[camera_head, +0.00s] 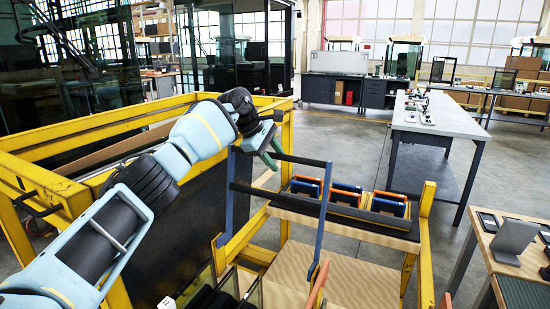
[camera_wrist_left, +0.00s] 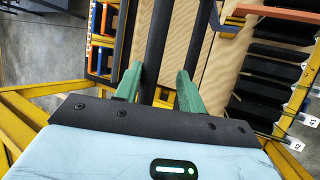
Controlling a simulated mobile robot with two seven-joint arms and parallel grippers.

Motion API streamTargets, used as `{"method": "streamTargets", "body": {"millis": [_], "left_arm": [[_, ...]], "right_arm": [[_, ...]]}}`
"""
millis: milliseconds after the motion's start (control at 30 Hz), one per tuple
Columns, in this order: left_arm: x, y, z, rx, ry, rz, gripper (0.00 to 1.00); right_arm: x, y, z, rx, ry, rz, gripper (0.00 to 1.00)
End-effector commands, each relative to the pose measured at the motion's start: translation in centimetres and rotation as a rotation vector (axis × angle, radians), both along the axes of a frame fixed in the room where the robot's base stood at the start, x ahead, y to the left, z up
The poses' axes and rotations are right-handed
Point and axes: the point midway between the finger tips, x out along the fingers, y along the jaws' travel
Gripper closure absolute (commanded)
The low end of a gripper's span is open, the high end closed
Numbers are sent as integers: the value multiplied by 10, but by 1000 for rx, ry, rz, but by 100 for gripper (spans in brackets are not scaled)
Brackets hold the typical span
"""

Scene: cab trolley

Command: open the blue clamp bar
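The blue clamp bar (camera_head: 321,220) is raised in the trolley. It has blue side arms and dark cross rods, and a blue piece of it shows in the wrist view (camera_wrist_left: 216,18). My left gripper (camera_head: 268,145) is at the left end of the upper dark rod. In the wrist view its green fingers (camera_wrist_left: 158,78) stand apart on either side of a dark rod (camera_wrist_left: 157,38), with gaps visible, so it looks open around the rod rather than shut on it. My right gripper is not in view.
The yellow trolley frame (camera_head: 428,225) surrounds the bar. Blue and orange cases (camera_head: 346,194) sit on a shelf behind it. An orange bar (camera_head: 318,284) stands near the front. A workbench (camera_head: 435,118) and a side table (camera_head: 505,240) stand to the right, with open floor between.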

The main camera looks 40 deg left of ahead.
Motion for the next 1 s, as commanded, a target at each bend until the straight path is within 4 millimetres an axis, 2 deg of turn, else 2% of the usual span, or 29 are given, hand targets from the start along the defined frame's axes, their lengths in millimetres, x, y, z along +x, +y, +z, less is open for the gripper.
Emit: {"method": "streamTargets", "body": {"millis": [500, 1000], "left_arm": [[-34, 19, 58, 0, -2, 1, 60], [-37, 21, 63, 0, 0, 0, 60]], "right_arm": [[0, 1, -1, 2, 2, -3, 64], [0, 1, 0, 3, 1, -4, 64]]}}
